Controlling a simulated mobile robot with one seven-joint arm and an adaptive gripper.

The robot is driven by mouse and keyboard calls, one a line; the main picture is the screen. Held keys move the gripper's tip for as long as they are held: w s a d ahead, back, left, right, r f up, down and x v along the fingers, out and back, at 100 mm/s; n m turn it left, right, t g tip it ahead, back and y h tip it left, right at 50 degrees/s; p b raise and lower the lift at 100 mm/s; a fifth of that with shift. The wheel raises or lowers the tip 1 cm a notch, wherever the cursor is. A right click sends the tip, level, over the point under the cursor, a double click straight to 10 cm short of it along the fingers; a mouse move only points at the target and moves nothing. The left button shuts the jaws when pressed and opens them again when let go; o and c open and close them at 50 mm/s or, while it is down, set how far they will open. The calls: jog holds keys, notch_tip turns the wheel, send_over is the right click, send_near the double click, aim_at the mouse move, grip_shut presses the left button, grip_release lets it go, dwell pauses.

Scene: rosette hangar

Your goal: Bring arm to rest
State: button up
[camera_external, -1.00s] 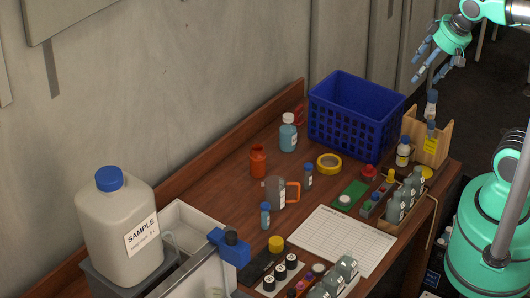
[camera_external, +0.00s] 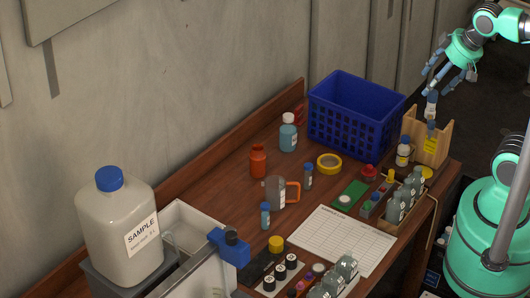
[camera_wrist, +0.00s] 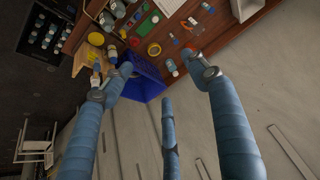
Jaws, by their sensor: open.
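My gripper (camera_external: 448,80) hangs in the air at the upper right, above and behind the wooden stand (camera_external: 434,150). Its blue-grey fingers are spread and point down and left, with nothing between them. In the wrist view my gripper (camera_wrist: 158,85) is also open and empty, with three fingers visible. A slim white and blue item (camera_external: 431,105) stands upright at the wooden stand, below my fingertips in the picture. I cannot tell exactly how far apart they are. The item also shows in the wrist view (camera_wrist: 97,68), beside the left finger.
A blue basket (camera_external: 350,125) stands left of the wooden stand. Bottles, a yellow tape roll (camera_external: 329,163), a rack of grey-capped vials (camera_external: 395,208) and a paper sheet (camera_external: 340,240) occupy the brown bench. A large sample jug (camera_external: 125,230) stands at the left. The wall runs behind.

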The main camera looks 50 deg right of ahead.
notch_tip(320, 180, down, 11)
jog(key=b, duration=1)
jog(key=shift+r, duration=0.15)
